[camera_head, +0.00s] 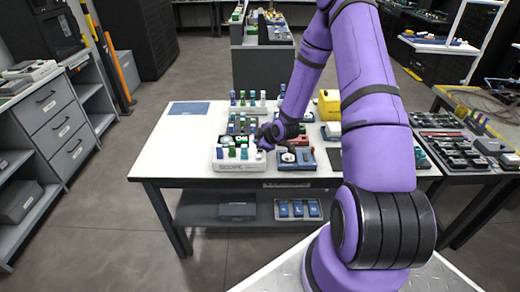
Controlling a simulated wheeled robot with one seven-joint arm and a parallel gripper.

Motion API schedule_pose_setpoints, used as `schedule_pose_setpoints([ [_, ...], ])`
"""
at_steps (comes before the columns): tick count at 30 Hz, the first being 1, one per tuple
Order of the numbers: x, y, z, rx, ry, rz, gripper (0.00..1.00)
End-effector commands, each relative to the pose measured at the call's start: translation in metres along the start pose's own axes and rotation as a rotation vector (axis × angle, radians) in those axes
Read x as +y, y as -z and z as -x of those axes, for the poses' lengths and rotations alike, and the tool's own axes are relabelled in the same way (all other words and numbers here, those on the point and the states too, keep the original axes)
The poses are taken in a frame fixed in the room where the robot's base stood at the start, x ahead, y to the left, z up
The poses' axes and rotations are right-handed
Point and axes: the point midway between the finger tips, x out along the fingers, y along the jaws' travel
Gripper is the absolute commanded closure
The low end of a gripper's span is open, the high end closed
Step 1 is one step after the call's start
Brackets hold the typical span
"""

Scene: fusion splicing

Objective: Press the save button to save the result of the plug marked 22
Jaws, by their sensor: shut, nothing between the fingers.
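My purple arm reaches over the white table to my dark gripper (264,137), which is small in this view and shut on nothing. It is at the right side of a lit green screen (241,140). A white unit (240,166), with lettering that seems to read "SCOPE", stands at the table's front edge below the screen. Several blue, green and white plugs (232,152) stand on it. I cannot read the number 22 on any plug. I cannot make out the save button, nor whether my gripper touches anything.
A blue device with a round white part (289,157) sits right of the gripper. More racks of plugs (250,104) and a yellow box (328,104) stand farther back. A blue mat (189,108) lies at the left. The white tabletop (180,150) is clear at the left front.

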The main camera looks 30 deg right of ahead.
Motion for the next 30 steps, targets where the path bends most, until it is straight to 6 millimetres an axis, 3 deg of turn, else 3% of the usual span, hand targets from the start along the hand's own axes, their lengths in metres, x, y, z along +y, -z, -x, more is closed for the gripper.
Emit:
schedule_pose_setpoints([
  [30, -0.0043, -0.0040, -0.0058, 0.000, 0.000, 0.000, 1.00],
])
